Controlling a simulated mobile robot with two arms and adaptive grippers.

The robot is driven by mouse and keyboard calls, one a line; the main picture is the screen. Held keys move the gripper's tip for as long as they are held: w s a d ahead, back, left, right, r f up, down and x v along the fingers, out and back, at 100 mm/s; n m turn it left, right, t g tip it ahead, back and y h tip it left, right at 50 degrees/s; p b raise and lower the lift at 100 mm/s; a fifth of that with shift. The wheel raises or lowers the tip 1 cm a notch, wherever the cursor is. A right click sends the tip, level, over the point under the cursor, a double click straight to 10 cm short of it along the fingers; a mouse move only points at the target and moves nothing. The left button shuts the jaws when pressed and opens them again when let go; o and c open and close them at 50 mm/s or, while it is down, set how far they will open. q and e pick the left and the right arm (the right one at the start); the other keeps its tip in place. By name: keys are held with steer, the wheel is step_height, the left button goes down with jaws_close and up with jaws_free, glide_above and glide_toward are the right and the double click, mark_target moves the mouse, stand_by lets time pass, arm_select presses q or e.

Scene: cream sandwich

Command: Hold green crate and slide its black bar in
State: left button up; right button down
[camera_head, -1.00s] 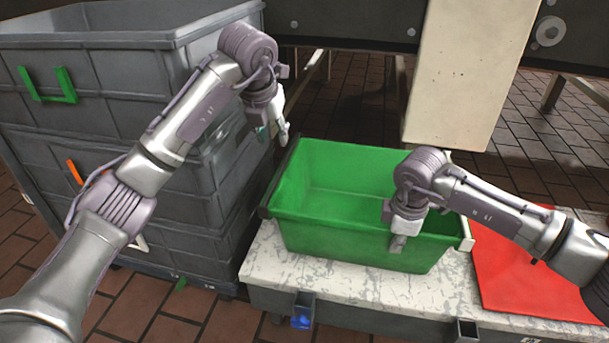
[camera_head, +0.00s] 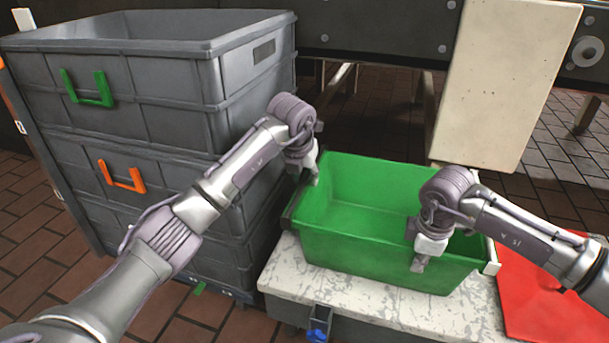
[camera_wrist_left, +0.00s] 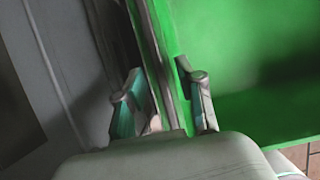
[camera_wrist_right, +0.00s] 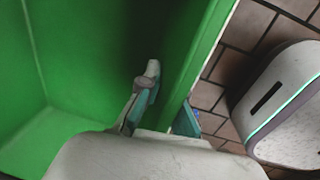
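The green crate (camera_head: 345,235) stands on a worn white-topped platform. Its black bar (camera_head: 291,212) lies along the left rim; the bar and rim also show in the left wrist view (camera_wrist_left: 153,55). My left gripper (camera_head: 308,172) is at the far part of that left end. Its fingers (camera_wrist_left: 165,105) are apart, one on each side of the bar and rim, with gaps showing. My right gripper (camera_head: 420,262) is at the near long wall. In the right wrist view, one finger is inside the crate and one outside, closed on the wall (camera_wrist_right: 195,65). The crate looks empty.
A tall stack of grey bins (camera_head: 130,65) with green and orange handles stands close to the crate's left. A white end piece (camera_head: 492,258) is on the crate's right rim. A red sheet (camera_head: 535,290) lies to the right. A cream panel (camera_head: 500,85) stands behind.

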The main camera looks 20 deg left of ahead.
arm_select(q)
jaws_close()
steer(key=d, duration=0.8)
steer(key=shift+d, duration=0.3)
jaws_free()
arm_select(e)
steer(key=shift+a, duration=0.1)
arm_select(q)
steer(key=v, duration=1.2)
